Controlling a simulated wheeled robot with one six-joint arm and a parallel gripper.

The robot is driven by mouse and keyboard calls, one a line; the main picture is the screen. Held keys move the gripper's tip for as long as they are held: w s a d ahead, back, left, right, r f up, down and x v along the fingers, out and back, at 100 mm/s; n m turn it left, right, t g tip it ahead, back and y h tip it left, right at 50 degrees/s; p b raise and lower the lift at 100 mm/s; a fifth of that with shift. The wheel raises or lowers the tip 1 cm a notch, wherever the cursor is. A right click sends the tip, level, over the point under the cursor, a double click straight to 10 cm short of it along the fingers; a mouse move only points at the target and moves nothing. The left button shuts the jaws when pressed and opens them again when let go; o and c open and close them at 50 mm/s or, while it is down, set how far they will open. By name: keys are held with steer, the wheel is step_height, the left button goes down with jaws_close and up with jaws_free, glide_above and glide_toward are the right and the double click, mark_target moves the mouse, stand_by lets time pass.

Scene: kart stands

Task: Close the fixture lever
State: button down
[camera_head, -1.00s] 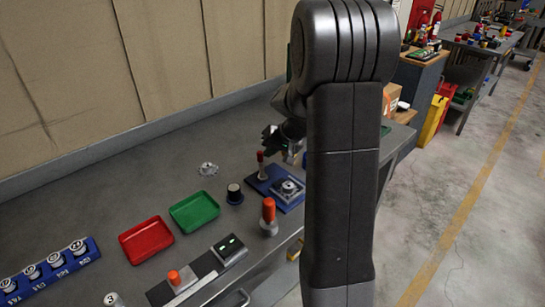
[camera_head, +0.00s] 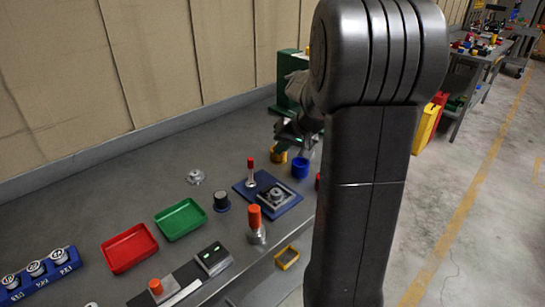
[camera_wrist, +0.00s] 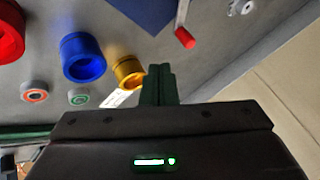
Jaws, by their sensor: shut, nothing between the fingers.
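The fixture is a blue base plate (camera_head: 287,207) on the grey bench, with a metal clamp block (camera_head: 274,193) on it. Its lever has a red grip (camera_head: 250,163) and stands upright at the plate's left rear corner. In the wrist view the lever's red grip (camera_wrist: 185,38) and a corner of the blue plate (camera_wrist: 145,10) show near the top. My gripper (camera_head: 284,146) is above the bench, behind and to the right of the lever, not touching it. In the wrist view its dark green fingers (camera_wrist: 158,80) are together and empty.
A yellow ring-shaped cup (camera_head: 278,155) and a blue cup (camera_head: 300,168) stand close to my gripper. Red (camera_head: 130,248) and green (camera_head: 180,219) trays lie left. An orange-topped post (camera_head: 255,218) stands in front of the fixture. My arm hides the bench's right part.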

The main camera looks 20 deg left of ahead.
mark_target(250, 170)
steer(key=shift+v, duration=1.7)
steer(key=shift+w+f, duration=0.1)
steer(key=shift+f, duration=0.05)
steer(key=x, duration=0.9)
steer(key=shift+f, duration=0.1)
steer(key=shift+a+f+p, duration=0.1)
steer(key=shift+a+p, duration=0.25)
steer(key=shift+p, duration=0.1)
steer(key=shift+s+a+f+p, duration=0.1)
steer(key=shift+s+a, duration=0.1)
steer(key=shift+a, duration=0.25)
steer(key=shift+s+a+p, duration=0.1)
steer(key=shift+s+a, duration=0.15)
steer(key=shift+a, duration=0.25)
steer(key=shift+s+a+p, duration=0.1)
steer(key=shift+s+a, duration=0.1)
steer(key=shift+a, duration=0.25)
